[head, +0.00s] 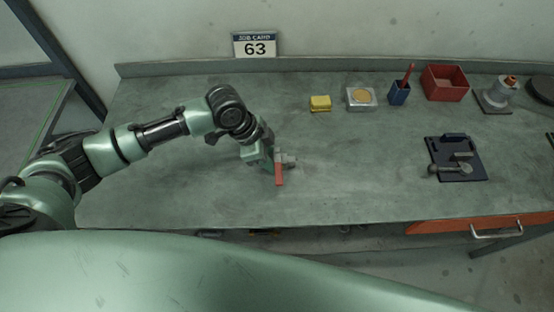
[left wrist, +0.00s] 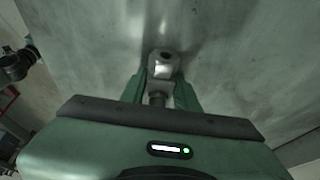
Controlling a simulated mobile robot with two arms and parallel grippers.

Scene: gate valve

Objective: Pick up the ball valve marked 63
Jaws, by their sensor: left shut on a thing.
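The ball valve (head: 287,159) is a small grey metal fitting with a red lever handle (head: 279,174). It is on or just above the workbench (head: 330,185) near its middle; I cannot tell whether it touches the top. My left gripper (head: 270,157) is shut on the valve body. In the left wrist view the grey valve (left wrist: 162,66) sits between the two green fingers of the left gripper (left wrist: 161,85). No number on the valve can be read. My right gripper is not in view.
Along the back stand a yellow block (head: 320,103), a metal tin (head: 361,98), a blue cup (head: 399,93), a red bin (head: 445,83) and a grey flanged part (head: 497,96). A dark tray (head: 460,174) with metal parts lies to the right. The bench between is clear.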

